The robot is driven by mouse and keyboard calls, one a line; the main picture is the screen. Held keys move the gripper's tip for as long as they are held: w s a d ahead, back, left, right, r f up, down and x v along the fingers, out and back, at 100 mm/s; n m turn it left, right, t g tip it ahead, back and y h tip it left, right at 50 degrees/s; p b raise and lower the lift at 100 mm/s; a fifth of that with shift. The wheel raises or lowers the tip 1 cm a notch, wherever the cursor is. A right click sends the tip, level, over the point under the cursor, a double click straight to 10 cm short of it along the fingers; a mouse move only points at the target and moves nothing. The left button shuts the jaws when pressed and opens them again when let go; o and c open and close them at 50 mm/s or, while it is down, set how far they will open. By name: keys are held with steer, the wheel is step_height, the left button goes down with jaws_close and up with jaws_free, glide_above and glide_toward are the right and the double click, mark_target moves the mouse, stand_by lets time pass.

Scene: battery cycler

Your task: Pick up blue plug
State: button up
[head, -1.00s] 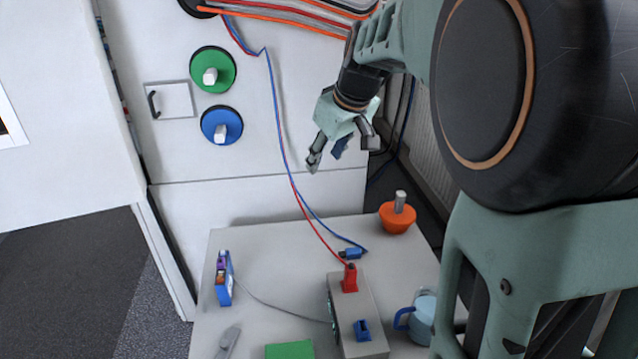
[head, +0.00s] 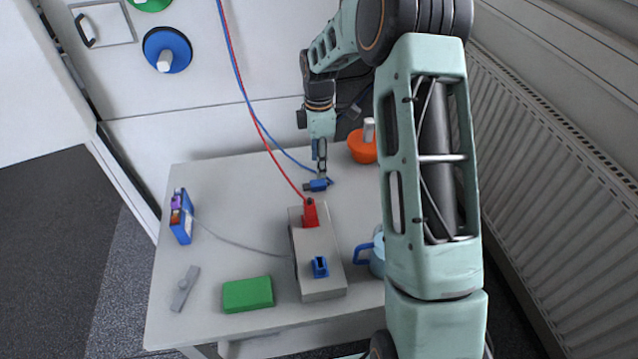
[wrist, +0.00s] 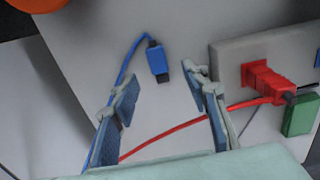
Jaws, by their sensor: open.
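The blue plug (head: 316,185) lies on the table behind the grey box, at the end of a blue cable. In the wrist view the blue plug (wrist: 157,59) is beyond my fingertips, between their lines, with its dark metal tip pointing back towards me. My gripper (head: 320,160) is just above the plug in the head view, pointing down. In the wrist view my gripper (wrist: 160,88) is open with nothing between the fingertips. The blue cable (wrist: 122,72) runs past the left finger. A red cable (wrist: 180,133) crosses below the fingers.
The grey box (head: 322,262) holds a red plug (head: 310,213) and a blue socket (head: 320,267). An orange knob-like object (head: 362,147) stands behind right. A blue mug (head: 375,255), green block (head: 248,294) and blue box (head: 181,216) are also on the table. The table's left middle is mostly clear.

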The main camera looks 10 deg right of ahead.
mark_target(320, 182)
steer(key=f, duration=0.5)
steer(key=f+p, duration=0.1)
steer(key=f, duration=0.2)
steer(key=shift+w+d+f, duration=0.1)
steer(key=shift+w+d, duration=0.15)
jaws_close()
